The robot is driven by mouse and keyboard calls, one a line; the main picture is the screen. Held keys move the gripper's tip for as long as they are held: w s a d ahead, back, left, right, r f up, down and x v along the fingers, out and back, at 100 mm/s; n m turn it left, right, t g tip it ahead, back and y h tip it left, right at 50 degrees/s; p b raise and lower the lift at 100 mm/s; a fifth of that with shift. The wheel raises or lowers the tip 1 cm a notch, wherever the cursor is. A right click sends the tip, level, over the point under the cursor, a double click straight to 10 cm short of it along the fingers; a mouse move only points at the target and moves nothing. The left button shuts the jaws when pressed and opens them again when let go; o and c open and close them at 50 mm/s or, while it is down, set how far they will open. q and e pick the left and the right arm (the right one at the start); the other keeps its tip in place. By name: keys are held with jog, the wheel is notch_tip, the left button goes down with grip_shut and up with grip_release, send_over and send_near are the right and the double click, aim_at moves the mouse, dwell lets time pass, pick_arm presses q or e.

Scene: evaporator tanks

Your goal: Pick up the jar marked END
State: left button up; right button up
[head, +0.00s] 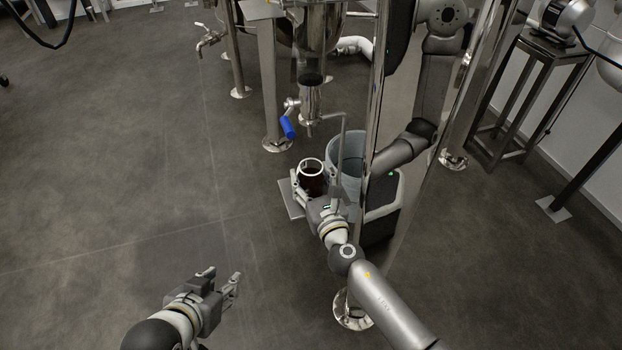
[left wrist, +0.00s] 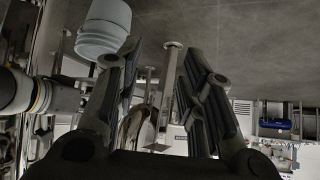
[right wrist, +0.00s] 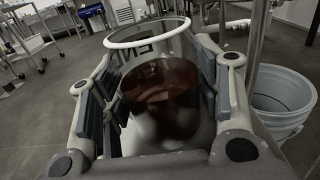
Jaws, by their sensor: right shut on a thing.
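A clear jar with a white rim and dark red-brown contents (head: 311,182) is upright at the centre of the head view. It also fills the middle of the right wrist view (right wrist: 160,95), between the fingers. My right gripper (head: 318,198) is shut on this jar, with a finger on each side. My left gripper (head: 226,281) is open and empty at the lower left of the head view, well apart from the jar. In the left wrist view its two fingers (left wrist: 155,75) are spread with nothing between them.
A grey bucket (head: 345,160) stands right behind the jar, and shows in the right wrist view (right wrist: 283,98). A steel tank outlet with a blue-handled valve (head: 288,127) hangs above. Steel legs (head: 268,85) and a tall post stand close by. The floor at left is clear.

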jog(key=c, duration=0.4)
jog(key=shift+r, duration=0.1)
